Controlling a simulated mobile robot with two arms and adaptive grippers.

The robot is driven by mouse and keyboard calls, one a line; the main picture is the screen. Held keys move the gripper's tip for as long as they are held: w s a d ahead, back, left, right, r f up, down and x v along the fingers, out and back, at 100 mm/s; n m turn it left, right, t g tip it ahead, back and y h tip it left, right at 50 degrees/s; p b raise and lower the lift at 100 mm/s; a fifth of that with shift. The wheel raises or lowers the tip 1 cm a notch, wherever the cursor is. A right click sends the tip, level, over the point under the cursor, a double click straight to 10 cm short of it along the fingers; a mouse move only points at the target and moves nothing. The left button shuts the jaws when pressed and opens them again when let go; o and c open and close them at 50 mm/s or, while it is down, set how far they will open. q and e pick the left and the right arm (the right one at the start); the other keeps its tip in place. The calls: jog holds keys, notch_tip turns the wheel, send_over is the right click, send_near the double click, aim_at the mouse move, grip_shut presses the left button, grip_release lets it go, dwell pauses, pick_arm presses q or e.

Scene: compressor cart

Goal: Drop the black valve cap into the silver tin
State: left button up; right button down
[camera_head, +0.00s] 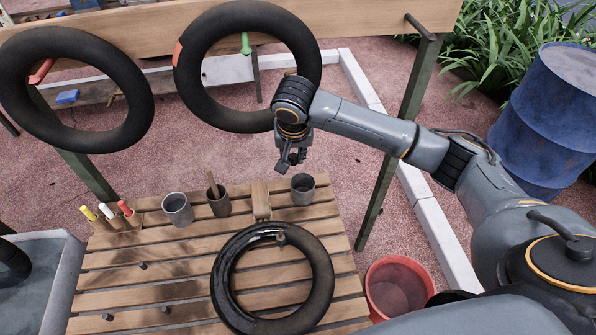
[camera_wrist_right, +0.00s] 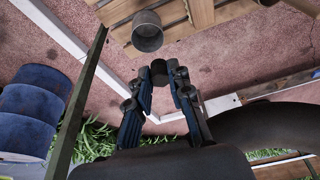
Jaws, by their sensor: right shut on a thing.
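My right gripper (camera_head: 288,160) hangs in the air above and behind the far edge of the slatted table, a little left of the right-hand grey tin (camera_head: 303,189). In the right wrist view the gripper (camera_wrist_right: 161,82) is shut on a small black cap (camera_wrist_right: 158,71), held at its fingertips. The open mouth of the right-hand tin (camera_wrist_right: 147,31) shows beyond the cap there, apart from it. Another grey metal tin (camera_head: 178,209) stands upright farther left on the table. I cannot tell which tin is called silver. My left gripper is not in view.
A black tyre (camera_head: 322,282) lies on the slatted table (camera_head: 110,281). Tyres (camera_head: 190,75) hang behind. A red bucket (camera_head: 397,288) and blue drum (camera_head: 546,125) stand right.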

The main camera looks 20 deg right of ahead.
pick_arm(q)
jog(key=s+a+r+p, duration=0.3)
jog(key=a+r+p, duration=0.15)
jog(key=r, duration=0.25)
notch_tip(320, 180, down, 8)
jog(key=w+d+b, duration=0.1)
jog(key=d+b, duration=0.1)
jog(key=b, duration=0.5)
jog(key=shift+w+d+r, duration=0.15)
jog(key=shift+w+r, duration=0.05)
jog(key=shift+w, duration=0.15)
pick_arm(e)
jog(key=w+d+f+m, duration=0.2)
jog(key=d+f, duration=0.3)
jog(key=f, duration=0.4)
jog(key=shift+w+d+f+h, duration=0.2)
jog(key=shift+d+f+h, duration=0.1)
jog(key=shift+d+f, duration=0.05)
jog(key=c, duration=1.1)
grip_release()
jog(key=shift+c, duration=0.2)
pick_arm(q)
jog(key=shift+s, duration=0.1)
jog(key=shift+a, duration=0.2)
pick_arm(e)
jog(key=shift+r, duration=0.1)
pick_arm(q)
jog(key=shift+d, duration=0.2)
pick_arm(e)
jog(key=v, duration=1.2)
